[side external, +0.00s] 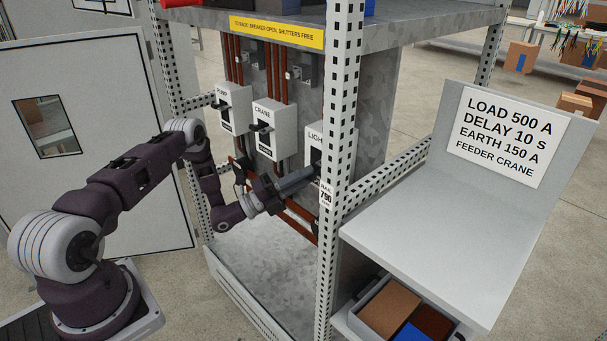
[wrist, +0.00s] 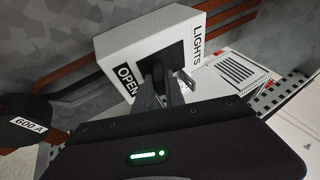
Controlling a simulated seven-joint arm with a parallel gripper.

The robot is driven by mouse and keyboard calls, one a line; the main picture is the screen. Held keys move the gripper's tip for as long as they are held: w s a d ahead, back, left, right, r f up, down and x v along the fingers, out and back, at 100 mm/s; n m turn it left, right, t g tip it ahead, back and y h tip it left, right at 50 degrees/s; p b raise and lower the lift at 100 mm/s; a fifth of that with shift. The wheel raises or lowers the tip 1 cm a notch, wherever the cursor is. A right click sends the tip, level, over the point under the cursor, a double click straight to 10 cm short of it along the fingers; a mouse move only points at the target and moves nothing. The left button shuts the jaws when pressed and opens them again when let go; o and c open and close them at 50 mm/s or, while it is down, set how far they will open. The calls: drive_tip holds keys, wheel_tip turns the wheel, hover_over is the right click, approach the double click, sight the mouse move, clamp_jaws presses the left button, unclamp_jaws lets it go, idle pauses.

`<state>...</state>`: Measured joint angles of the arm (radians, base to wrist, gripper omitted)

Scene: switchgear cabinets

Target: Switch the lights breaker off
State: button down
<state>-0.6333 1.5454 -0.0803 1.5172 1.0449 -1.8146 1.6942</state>
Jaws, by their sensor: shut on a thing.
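The lights breaker (side external: 314,142) is a pale box marked "LIGHTS" on the cabinet's back panel, partly hidden by the perforated post in the side view. In the wrist view the lights breaker (wrist: 144,40) shows a dark slot and an "OPEN" label at its lower edge. My gripper (side external: 312,172) reaches in to the front of this box. In the wrist view my gripper (wrist: 166,78) has its fingers at the dark slot, closed on the breaker's handle. The handle itself is mostly hidden between the fingers, so its position is unclear.
The crane breaker (side external: 274,130) and pump breaker (side external: 234,108) sit to the left. A perforated post (side external: 340,130) stands close to my gripper's right. A dark part labelled "600 A" (wrist: 28,124) shows at left. A grey shelf (side external: 440,235) is at right.

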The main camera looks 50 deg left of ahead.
drive_tip(key=shift+w+f+h, duration=0.1)
drive_tip(key=shift+f+h, duration=0.05)
drive_tip(key=shift+h, duration=0.15)
idle(0.4)
drive_tip(key=c, duration=1.7)
unclamp_jaws()
